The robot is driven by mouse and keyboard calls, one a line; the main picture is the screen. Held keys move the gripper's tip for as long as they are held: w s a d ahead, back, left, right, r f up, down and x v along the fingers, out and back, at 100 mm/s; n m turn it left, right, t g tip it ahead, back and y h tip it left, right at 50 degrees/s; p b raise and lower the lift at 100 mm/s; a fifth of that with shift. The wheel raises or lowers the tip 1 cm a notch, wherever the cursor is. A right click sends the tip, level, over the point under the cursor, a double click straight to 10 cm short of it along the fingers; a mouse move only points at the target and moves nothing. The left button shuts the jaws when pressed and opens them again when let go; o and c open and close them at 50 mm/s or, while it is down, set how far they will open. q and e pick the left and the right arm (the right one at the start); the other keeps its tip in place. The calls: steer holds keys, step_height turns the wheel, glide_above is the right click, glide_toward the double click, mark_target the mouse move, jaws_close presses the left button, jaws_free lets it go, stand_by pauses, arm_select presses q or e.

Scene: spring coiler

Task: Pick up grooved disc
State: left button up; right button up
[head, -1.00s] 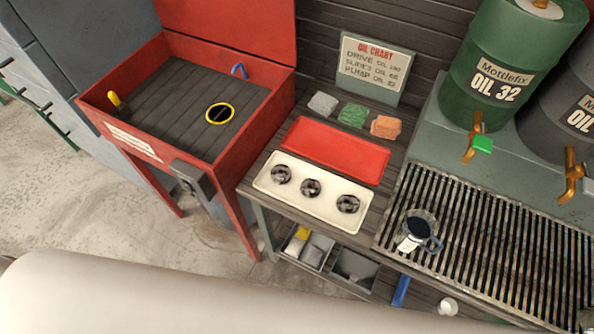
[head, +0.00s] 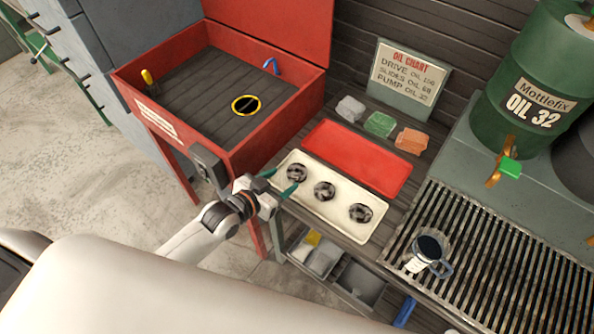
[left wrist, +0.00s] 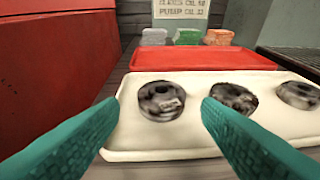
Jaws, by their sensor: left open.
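Three dark, mottled discs with centre holes lie in a row in a cream tray (head: 338,225): a left disc (head: 297,173), a middle disc (head: 324,191) and a right disc (head: 360,213). I cannot tell which is grooved. My left gripper (head: 281,183) is open and empty at the tray's left end, near the left disc. In the left wrist view, its two teal fingers (left wrist: 160,125) are spread, with the left disc (left wrist: 161,101) seen between them and beyond their tips. My right gripper is not in view.
A red tray (head: 357,157) lies behind the cream one, empty. Grey, green and orange cloths (head: 380,124) sit behind it. A red open bin (head: 215,100) stands left. A metal jug (head: 428,250) stands on the grating (head: 480,265) at right. Bins sit on a lower shelf.

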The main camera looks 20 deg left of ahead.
mark_target(299, 169)
arm_select(q)
steer(key=shift+x, duration=0.9)
steer(key=x, duration=0.2)
steer(key=p+x, duration=0.1)
steer(key=x, duration=0.2)
steer(key=shift+w+d+r, duration=0.15)
steer(key=shift+d+r, duration=0.05)
steer(key=shift+d, duration=0.05)
steer(key=c, duration=1)
